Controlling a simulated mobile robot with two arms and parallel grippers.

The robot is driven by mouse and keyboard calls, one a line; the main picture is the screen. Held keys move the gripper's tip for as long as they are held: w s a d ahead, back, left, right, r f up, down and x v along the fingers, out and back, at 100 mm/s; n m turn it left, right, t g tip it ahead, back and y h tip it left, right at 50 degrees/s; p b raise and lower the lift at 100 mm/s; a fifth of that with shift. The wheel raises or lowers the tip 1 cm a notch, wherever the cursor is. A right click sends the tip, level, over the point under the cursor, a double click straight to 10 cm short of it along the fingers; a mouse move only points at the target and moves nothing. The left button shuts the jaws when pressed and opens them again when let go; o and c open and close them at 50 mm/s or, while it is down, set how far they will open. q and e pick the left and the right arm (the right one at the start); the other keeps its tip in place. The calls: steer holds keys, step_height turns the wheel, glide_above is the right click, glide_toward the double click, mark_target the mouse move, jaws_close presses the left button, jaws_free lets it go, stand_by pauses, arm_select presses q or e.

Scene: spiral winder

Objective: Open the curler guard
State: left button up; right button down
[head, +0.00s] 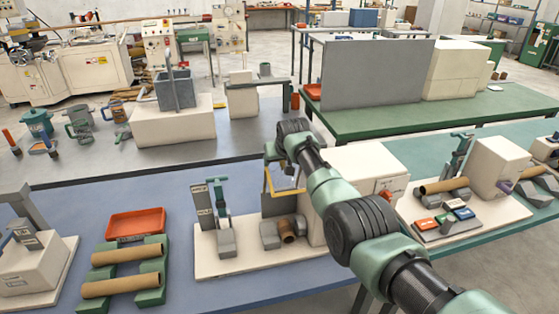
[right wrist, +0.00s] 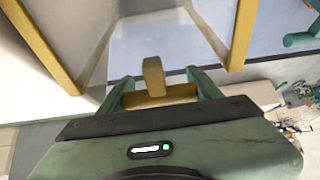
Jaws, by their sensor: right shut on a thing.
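The curler guard (head: 268,181) is a clear panel in a yellow frame on the middle machine, beside its cream housing (head: 362,167). In the right wrist view its yellow frame (right wrist: 240,35) runs along both sides of the clear panel, with a yellow handle (right wrist: 153,76) between my fingers. My right gripper (right wrist: 155,88) is shut on this handle. In the head view my right arm reaches over the housing and hides part of the guard and the fingertips. A short brown tube (head: 287,231) sits between grey blocks below the guard. My left gripper is out of view.
On the blue table, an orange tray (head: 136,224) and brown tubes on green holders (head: 151,291) lie left of the machine. A grey upright bracket (head: 203,204) stands close left of the guard. Another machine (head: 499,166) with a button panel is at right.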

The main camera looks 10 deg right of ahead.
mark_target(282, 162)
steer(key=shift+s+f, duration=0.2)
steer(key=shift+f, duration=0.35)
steer(key=c, duration=0.6)
jaws_free()
steer(key=shift+w+r+v, duration=0.1)
steer(key=shift+w+v, duration=0.05)
steer(key=shift+v, duration=1.65)
steer(key=shift+w+r+v, duration=0.15)
steer(key=shift+v, duration=1.6)
steer(key=shift+f, duration=0.1)
